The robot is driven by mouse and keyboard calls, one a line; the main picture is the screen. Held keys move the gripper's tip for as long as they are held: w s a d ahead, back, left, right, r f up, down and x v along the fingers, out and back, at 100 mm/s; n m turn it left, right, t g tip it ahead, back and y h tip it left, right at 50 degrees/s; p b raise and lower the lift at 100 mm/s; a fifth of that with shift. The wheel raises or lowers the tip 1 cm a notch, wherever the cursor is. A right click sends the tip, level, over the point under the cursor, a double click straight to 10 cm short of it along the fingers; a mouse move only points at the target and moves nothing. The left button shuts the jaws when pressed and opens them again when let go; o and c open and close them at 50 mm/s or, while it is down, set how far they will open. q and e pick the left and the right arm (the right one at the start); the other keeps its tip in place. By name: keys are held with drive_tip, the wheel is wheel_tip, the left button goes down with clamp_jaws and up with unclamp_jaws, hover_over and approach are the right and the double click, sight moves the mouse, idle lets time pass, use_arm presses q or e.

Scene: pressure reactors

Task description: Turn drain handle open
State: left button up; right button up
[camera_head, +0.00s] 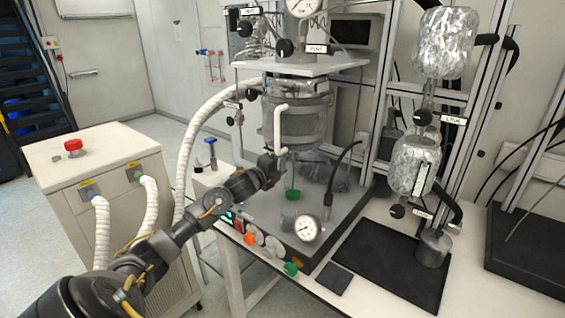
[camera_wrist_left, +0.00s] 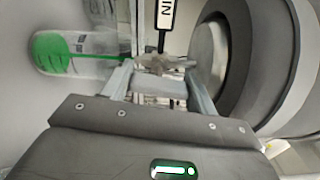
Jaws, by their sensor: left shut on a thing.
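My left gripper (camera_head: 273,166) is just below the reactor vessel (camera_head: 301,118) in the head view. In the left wrist view, the fingers of my left gripper (camera_wrist_left: 160,72) are shut on a small grey metal piece, which I take as the drain handle (camera_wrist_left: 158,62). My right gripper is in neither view.
A glass vessel with green in it (camera_wrist_left: 55,50) is close beside the left finger. The vessel's dark round body (camera_wrist_left: 265,60) is close on the right. A pressure gauge (camera_head: 307,228) stands on the bench front. A cabinet with a red button (camera_head: 73,145) stands left.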

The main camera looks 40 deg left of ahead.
use_arm(q)
drive_tip(key=shift+n, duration=0.7)
drive_tip(key=o, duration=1)
